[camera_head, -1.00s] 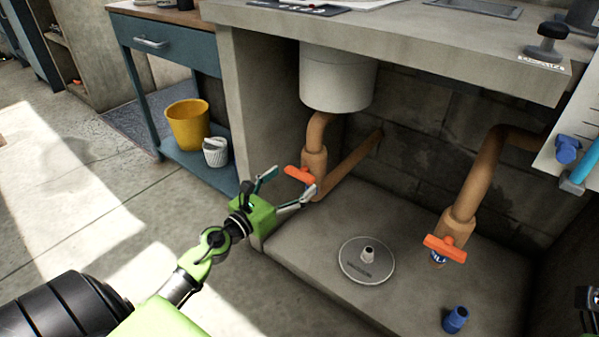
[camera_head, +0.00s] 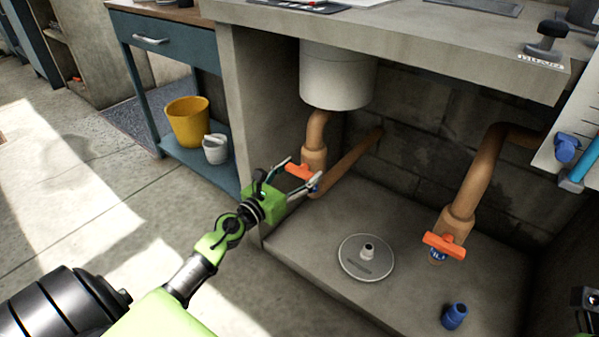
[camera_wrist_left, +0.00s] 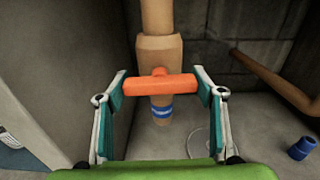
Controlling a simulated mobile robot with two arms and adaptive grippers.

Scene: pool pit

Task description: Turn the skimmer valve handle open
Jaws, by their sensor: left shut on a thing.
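An orange valve handle (camera_head: 299,171) sits on the left brown pipe under the white skimmer pot. It lies crosswise to the pipe in the left wrist view (camera_wrist_left: 152,87), with a blue lettered band (camera_wrist_left: 161,112) just below it, too small to read. My left gripper (camera_head: 302,178) is shut on this handle, one finger at each end of the bar; the fingers also show in the left wrist view (camera_wrist_left: 161,88). A second orange handle (camera_head: 444,246) is on the right brown pipe, with nothing touching it.
The concrete counter (camera_head: 420,45) hangs over the pit. A round grey lid (camera_head: 366,258) and a blue fitting (camera_head: 455,316) lie on the pit floor. A yellow bucket (camera_head: 186,123) and a white basket (camera_head: 215,149) stand on the shelf at left.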

